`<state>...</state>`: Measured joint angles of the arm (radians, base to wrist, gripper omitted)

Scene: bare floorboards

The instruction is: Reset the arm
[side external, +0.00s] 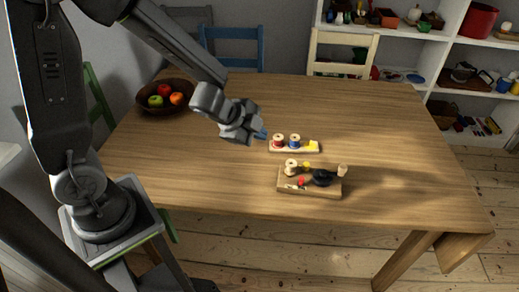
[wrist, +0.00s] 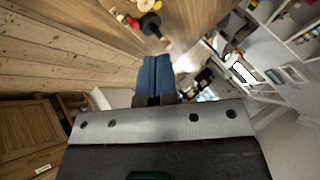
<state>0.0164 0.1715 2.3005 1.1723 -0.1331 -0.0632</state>
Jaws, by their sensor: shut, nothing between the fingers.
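My gripper (side external: 262,134) is at the end of my dark arm, above the wooden table (side external: 400,130), in the side external view. Its blue fingertips are together with nothing between them. In the wrist view the blue fingers (wrist: 154,72) lie side by side, shut. The fingertips are just left of a small light board (side external: 294,149) that carries a red spool, a blue spool and a yellow piece. I cannot tell the exact height of the fingertips above the table.
A wooden tray (side external: 315,192) with a pale spool, a black round piece and small parts is near the table's front. A dark fruit bowl (side external: 150,106) stands at the back left. Chairs line the far edge, including a blue one (side external: 233,32). The table's right side is clear.

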